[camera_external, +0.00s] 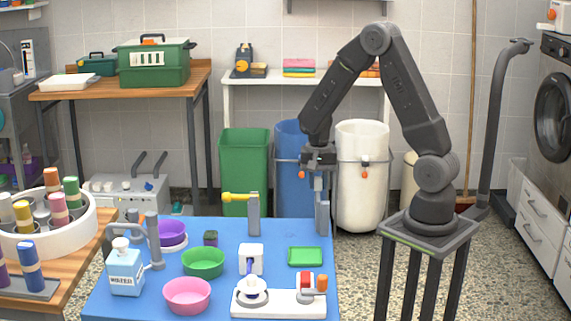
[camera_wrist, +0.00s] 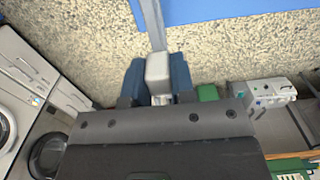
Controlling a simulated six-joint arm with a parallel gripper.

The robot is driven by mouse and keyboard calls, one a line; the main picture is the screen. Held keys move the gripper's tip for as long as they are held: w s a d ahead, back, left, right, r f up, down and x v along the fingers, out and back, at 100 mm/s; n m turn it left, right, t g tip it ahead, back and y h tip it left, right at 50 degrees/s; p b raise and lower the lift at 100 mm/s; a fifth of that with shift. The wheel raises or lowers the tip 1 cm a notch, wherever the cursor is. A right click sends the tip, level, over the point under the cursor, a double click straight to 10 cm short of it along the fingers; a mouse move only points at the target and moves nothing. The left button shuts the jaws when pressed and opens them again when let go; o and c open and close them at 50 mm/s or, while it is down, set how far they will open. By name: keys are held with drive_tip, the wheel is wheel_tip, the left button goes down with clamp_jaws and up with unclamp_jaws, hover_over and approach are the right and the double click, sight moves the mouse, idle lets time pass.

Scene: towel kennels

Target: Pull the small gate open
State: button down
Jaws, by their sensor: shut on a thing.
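A grey post (camera_external: 253,215) with a yellow bar (camera_external: 236,197) across its top stands at the back of the blue table (camera_external: 215,260) in the external view. A second grey upright (camera_external: 322,217) stands at the back right corner. I cannot tell clearly which of these parts is the small gate. My gripper (camera_external: 318,178) points down above the right upright. In the wrist view my gripper (camera_wrist: 158,78) is shut on a light grey block (camera_wrist: 158,66), from which a long grey bar (camera_wrist: 151,20) runs towards the table. The fingers hide part of the block.
On the table are a soap bottle (camera_external: 126,268), a pink bowl (camera_external: 187,294), a green bowl (camera_external: 203,262), a green tray (camera_external: 305,257) and a white device (camera_external: 278,303). Green (camera_external: 244,165), blue (camera_external: 289,145) and white bins (camera_external: 361,175) stand behind.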

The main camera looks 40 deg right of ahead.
drive_tip(key=c, duration=1)
unclamp_jaws()
drive_tip(key=shift+o, duration=0.2)
drive_tip(key=shift+r, duration=0.15)
wheel_tip(320, 180, up, 14)
drive_tip(key=shift+f, duration=0.2)
drive_tip(key=s+d+r+n+t, duration=0.2)
drive_tip(key=s+r+n, duration=0.2)
drive_tip(key=s, duration=0.4)
drive_tip(key=s+d+r+n+t, duration=0.3)
drive_tip(key=s+n, duration=0.2)
drive_tip(key=s, duration=0.3)
drive_tip(key=shift+s+r+t, duration=0.25)
drive_tip(key=shift+r+t, duration=0.05)
drive_tip(key=shift+r, duration=0.1)
